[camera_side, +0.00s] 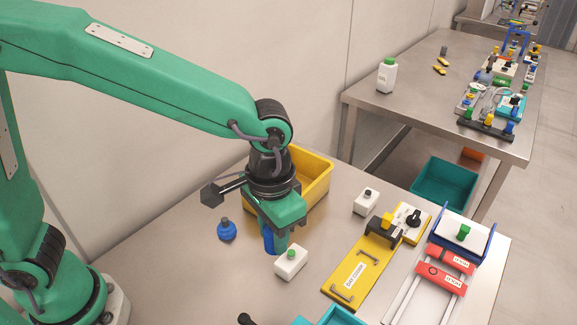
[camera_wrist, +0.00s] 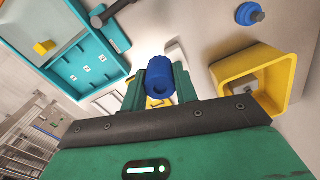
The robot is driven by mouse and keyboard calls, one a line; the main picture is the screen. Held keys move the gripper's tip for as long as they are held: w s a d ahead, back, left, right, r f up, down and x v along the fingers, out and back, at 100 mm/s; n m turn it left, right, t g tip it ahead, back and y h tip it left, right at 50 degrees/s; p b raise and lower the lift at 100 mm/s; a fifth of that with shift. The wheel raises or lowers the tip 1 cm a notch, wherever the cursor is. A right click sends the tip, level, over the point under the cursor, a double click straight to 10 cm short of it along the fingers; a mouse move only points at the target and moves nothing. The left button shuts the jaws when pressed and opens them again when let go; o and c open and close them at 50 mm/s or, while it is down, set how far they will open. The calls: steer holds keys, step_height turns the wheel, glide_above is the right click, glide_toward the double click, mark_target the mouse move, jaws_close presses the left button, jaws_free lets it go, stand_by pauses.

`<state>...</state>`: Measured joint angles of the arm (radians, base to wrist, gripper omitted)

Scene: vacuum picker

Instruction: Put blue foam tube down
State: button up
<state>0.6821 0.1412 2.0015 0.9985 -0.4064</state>
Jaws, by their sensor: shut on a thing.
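The blue foam tube (camera_side: 268,239) is held between the green fingers of my gripper (camera_side: 277,243) in the side view. My gripper is shut on the tube. In the side view it hangs over the steel table (camera_side: 185,280), beside a white box with a green button (camera_side: 291,263). I cannot tell how high the tube is above the table.
A yellow bin (camera_side: 318,178) stands behind my gripper. A blue knob-like piece (camera_side: 226,230) lies to the left. A teal tray (camera_wrist: 86,76) and a black-handled tool (camera_wrist: 112,14) are nearby. A yellow board (camera_side: 350,277) and a white box with a black button (camera_side: 366,202) stand right.

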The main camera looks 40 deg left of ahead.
steer(key=s+a+f, duration=0.1)
steer(key=s+a, duration=0.1)
steer(key=s, duration=0.6)
steer(key=s+a+f, duration=0.2)
steer(key=s, duration=0.5)
steer(key=shift+s+f, duration=0.3)
steer(key=shift+s, duration=0.1)
steer(key=shift+w, duration=0.1)
steer(key=w+a+f, duration=0.1)
steer(key=w+f, duration=0.1)
steer(key=w, duration=0.1)
steer(key=w+a+f, duration=0.2)
steer(key=w, duration=0.1)
steer(key=w+a+f, duration=0.2)
steer(key=w+f, duration=0.1)
steer(key=w, duration=0.1)
steer(key=shift+w+a, duration=0.1)
steer(key=shift+a, duration=0.1)
steer(key=shift+f, duration=0.1)
steer(key=shift+f, duration=1.9)
steer(key=shift+f, duration=0.15)
